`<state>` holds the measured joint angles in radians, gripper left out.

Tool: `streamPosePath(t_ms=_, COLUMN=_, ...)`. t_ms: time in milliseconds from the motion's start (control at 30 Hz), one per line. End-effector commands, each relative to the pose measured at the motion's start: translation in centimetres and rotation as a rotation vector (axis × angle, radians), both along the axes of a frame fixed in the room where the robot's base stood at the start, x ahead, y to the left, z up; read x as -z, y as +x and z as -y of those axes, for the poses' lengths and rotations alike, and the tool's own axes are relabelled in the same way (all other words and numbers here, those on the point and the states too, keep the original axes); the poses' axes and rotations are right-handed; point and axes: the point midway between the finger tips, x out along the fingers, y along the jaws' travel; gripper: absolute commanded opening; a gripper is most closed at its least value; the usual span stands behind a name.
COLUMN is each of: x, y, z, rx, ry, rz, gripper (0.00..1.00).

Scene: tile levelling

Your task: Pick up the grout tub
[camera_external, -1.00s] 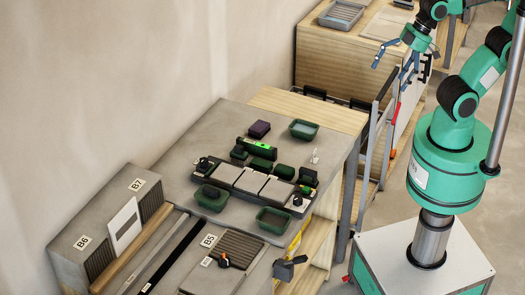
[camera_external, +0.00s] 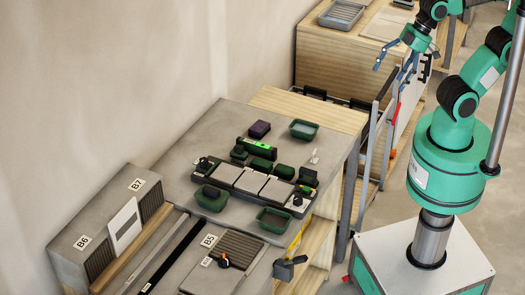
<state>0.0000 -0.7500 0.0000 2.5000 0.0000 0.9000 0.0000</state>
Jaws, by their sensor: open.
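Three green tubs stand on the grey worktop, and I cannot tell which one is the grout tub. One tub (camera_external: 304,129) at the back right has a grey-blue inside. A second tub (camera_external: 211,201) at the front left has a dark block in it. A third tub (camera_external: 273,220) at the front right looks shallow and open. My gripper (camera_external: 391,72) has blue fingers spread apart and is empty. It hangs up and to the right of the worktop in the picture, apart from all the tubs.
A dark rack with pale tiles (camera_external: 252,182) lies between the tubs, with a green level (camera_external: 257,148) and dark green blocks behind it. A purple-black block (camera_external: 259,129) stands at the back. A wooden cabinet (camera_external: 335,62) stands behind.

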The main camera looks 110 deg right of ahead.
Motion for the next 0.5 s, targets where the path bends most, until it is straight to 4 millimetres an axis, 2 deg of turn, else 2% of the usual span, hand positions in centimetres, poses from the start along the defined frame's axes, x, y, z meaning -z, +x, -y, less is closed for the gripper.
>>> streamPosePath(t_ms=333, x=-0.1, y=0.1, z=0.0, rx=-0.002, ry=-0.001, rz=-0.001, gripper=0.85)
streamPosePath(t_ms=500, x=-0.4, y=1.2, z=-0.1, rx=-0.019, ry=-0.008, rz=-0.014, gripper=0.85)
